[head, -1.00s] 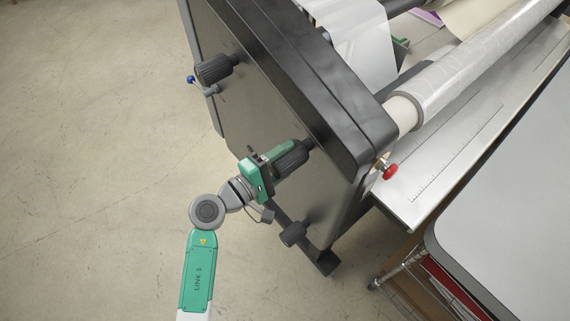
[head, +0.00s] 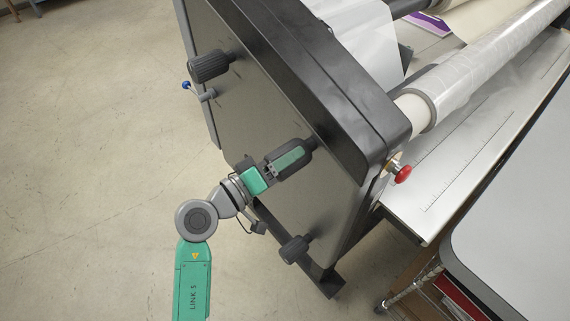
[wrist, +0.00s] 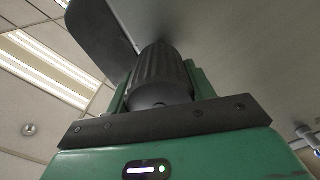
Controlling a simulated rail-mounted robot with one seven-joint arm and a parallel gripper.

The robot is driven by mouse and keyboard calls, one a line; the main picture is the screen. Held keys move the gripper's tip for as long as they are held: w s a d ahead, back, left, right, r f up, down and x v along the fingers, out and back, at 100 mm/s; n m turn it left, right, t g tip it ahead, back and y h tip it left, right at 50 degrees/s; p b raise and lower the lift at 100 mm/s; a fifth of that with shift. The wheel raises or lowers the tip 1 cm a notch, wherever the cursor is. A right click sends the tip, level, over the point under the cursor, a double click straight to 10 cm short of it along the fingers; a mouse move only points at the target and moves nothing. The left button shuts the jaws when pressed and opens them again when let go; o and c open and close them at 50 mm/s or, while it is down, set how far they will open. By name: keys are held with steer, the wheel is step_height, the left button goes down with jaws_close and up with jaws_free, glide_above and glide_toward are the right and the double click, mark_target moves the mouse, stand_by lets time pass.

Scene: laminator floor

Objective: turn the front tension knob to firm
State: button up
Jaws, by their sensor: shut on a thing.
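The front tension knob (head: 308,146) is a black ribbed cylinder on the dark side panel of the laminator, on the end nearer the red button. My gripper (head: 290,159) is shut on it, with one green finger lying along the side that faces the head camera. In the wrist view the knob (wrist: 160,75) sits between the two green fingers, its round end near the dark palm plate. Small marks on the panel by the knob are partly hidden and too small to read, so I cannot tell its setting.
A similar ribbed knob (head: 210,66) and a blue-tipped lever (head: 198,92) are at the panel's far end. A smaller dark knob (head: 294,249) is below my gripper. A red button (head: 402,174) is around the corner. Open floor (head: 90,170) lies left.

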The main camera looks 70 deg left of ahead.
steer(key=shift+m, duration=0.4)
steer(key=o, duration=1)
steer(key=shift+c, duration=0.2)
steer(key=v, duration=0.7)
steer(key=shift+s, duration=0.4)
steer(key=shift+d, duration=0.1)
